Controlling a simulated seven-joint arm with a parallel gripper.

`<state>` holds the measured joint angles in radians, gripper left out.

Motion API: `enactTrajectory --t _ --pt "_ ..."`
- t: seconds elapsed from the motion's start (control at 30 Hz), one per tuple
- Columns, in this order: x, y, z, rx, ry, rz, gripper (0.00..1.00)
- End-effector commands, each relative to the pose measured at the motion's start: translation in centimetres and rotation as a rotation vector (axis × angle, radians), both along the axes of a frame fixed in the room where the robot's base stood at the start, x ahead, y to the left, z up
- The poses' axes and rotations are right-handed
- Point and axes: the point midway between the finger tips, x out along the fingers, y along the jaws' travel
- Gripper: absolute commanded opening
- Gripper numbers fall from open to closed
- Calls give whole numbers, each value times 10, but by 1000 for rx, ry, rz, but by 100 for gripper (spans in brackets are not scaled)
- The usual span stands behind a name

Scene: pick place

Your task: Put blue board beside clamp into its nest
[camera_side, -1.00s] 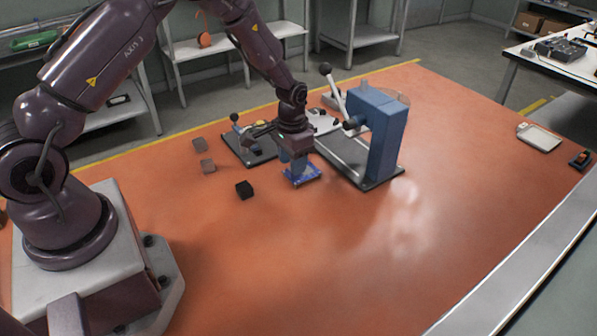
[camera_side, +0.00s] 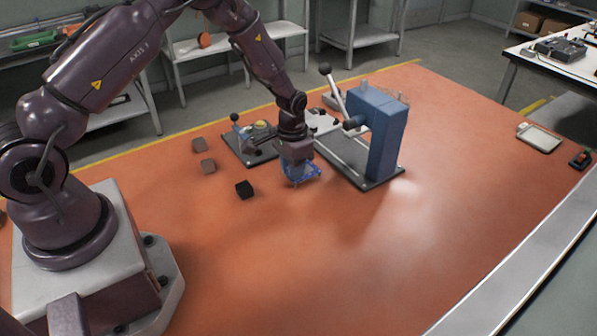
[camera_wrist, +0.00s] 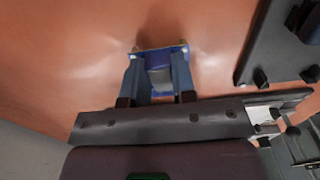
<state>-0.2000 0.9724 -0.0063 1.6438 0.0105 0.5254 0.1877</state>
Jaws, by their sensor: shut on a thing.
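The blue board (camera_side: 309,171) is at my gripper (camera_side: 299,182), low over the orange table to the left of the blue press-like stand. In the wrist view the blue board (camera_wrist: 146,56) shows between and just beyond the fingers of my gripper (camera_wrist: 158,70), with a grey block on its face. My gripper is shut on it. I cannot tell whether the board touches the table. The clamp fixture (camera_side: 252,143), a dark plate with a black-knobbed lever, sits behind and left of my gripper. I cannot make out the nest clearly; my wrist hides part of that area.
The tall blue stand (camera_side: 384,135) with a lever and dark base is close on the right. A pale tray (camera_side: 539,138) is at far right. The front table is clear.

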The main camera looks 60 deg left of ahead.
Motion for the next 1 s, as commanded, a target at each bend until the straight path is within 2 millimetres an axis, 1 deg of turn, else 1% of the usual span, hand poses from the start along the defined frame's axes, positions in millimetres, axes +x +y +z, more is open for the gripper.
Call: enactTrajectory --t 0.1,0.7,0.9,1.0 --pt "1 0 8 0 -2 0 8" --pt "0 0 45 0 -1 0 8" --pt "0 0 55 0 -1 0 8" --pt "0 0 56 0 0 0 8"
